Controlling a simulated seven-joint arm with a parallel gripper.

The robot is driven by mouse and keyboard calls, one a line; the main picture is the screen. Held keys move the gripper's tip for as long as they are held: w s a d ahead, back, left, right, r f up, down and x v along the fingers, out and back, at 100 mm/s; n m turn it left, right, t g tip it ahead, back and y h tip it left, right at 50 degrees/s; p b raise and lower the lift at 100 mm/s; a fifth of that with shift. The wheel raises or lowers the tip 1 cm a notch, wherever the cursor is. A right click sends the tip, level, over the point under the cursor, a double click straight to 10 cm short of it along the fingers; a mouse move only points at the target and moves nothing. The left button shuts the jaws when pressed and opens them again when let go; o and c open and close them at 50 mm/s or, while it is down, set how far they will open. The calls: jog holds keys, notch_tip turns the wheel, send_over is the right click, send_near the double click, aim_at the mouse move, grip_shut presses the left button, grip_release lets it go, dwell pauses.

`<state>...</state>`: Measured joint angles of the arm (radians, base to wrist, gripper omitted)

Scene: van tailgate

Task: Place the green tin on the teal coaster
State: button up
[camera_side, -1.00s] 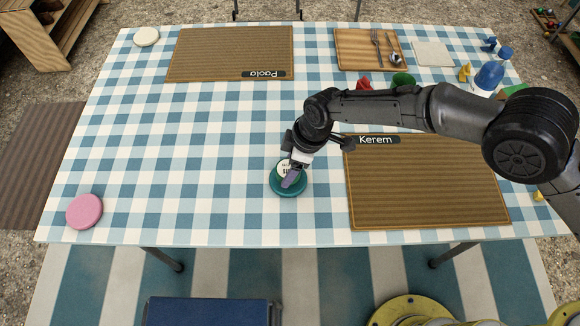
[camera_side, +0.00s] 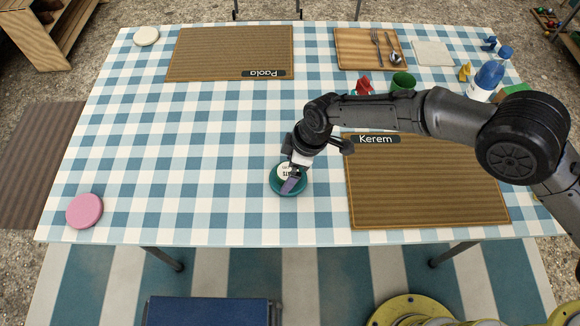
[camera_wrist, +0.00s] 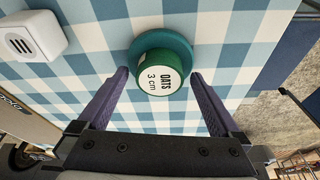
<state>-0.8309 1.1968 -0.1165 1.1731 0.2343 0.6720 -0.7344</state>
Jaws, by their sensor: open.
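The green tin (camera_wrist: 146,66) has a white lid reading "OATS 3 cm". It stands upright on the round teal coaster (camera_wrist: 176,40). In the side view the tin (camera_side: 284,171) is partly hidden by my gripper (camera_side: 291,180), and the coaster's rim (camera_side: 289,194) shows around it. In the wrist view my gripper (camera_wrist: 159,75) is open, with one purple finger on each side of the tin. Gaps show between the fingers and the tin there. The tin's contact with the coaster is hidden from above.
The "Kerem" placemat (camera_side: 430,190) lies right of the coaster, under my arm. A green cup (camera_side: 403,81), a red item (camera_side: 363,86) and a blue bottle (camera_side: 487,77) stand behind. A pink disc (camera_side: 85,211) lies front left. The checked cloth left of the coaster is clear.

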jog(key=v, duration=1.2)
jog(key=shift+d+r, duration=0.1)
jog(key=shift+r, duration=0.05)
jog(key=s+d+r+m+t, duration=0.1)
jog(key=d+r+m, duration=0.3)
jog(key=d+r, duration=0.8)
jog(key=s+d+r+m+t, duration=0.2)
jog(key=d+r+m, duration=0.2)
jog(key=d+r, duration=0.85)
jog(key=s+d+f+m+t+h, duration=0.1)
jog(key=s+d+m, duration=0.3)
jog(key=s+d, duration=0.6)
jog(key=s+d+f+m+t+h, duration=0.1)
jog(key=s+d+f+m+h, duration=0.1)
jog(key=s+d, duration=0.9)
jog(key=shift+d+f+m, duration=0.4)
jog(key=shift+f+m, duration=0.5)
jog(key=shift+m, duration=0.1)
